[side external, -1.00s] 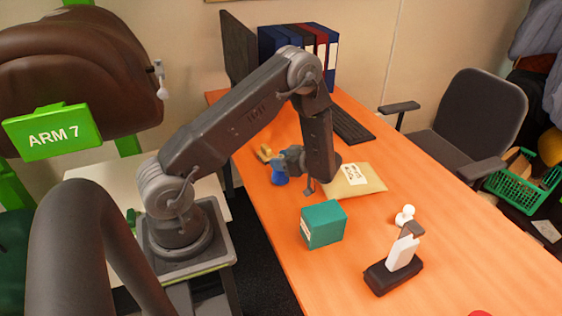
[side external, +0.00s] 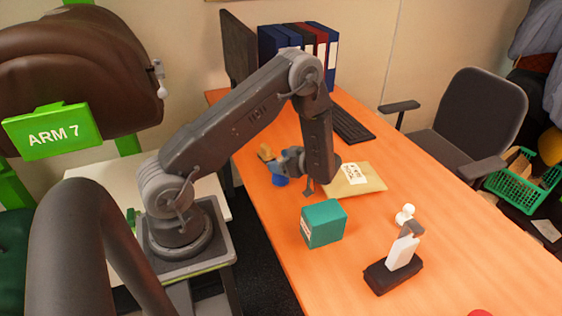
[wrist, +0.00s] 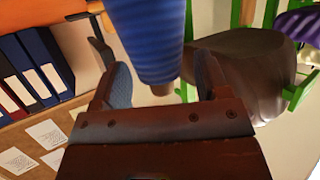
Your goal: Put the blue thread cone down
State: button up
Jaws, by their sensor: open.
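The blue thread cone (side external: 280,181) is at the left edge of the orange table in the side view, partly hidden by my gripper (side external: 287,167). In the wrist view the ribbed blue cone (wrist: 152,42) shows between the two fingers of my gripper (wrist: 160,82). The fingers are apart, with a visible gap between the cone and each of them near its narrow end. Whether the cone's base rests flat on the table is hard to tell.
A teal box (side external: 323,224) stands in front of the gripper. A black stand with a white part (side external: 395,271) is at the front right.

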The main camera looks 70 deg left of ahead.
jog(key=v, duration=1.2)
jog(key=w+d+r+m+t+h, duration=0.2)
jog(key=w+r+m+t, duration=0.3)
jog(key=w+r+t, duration=0.75)
jog(key=d+r+m+t+h, duration=0.65)
jog(key=d+r, duration=0.35)
jog(key=r, duration=0.3)
jog(key=s+d+r+m+h, duration=0.45)
jog(key=s+d+m, duration=0.35)
jog(key=s, duration=0.4)
jog(key=s+a+f+m+g, duration=0.1)
jog(key=s+f+m+g, duration=0.1)
jog(key=s, duration=0.7)
jog(key=s+f+m+g+y, duration=0.1)
jog(key=s+f+m+g, duration=0.2)
jog(key=s, duration=0.6)
jog(key=shift+s+a+f+g, duration=0.15)
jog(key=shift+a+f+g, duration=0.25)
jog(key=shift+f, duration=0.25)
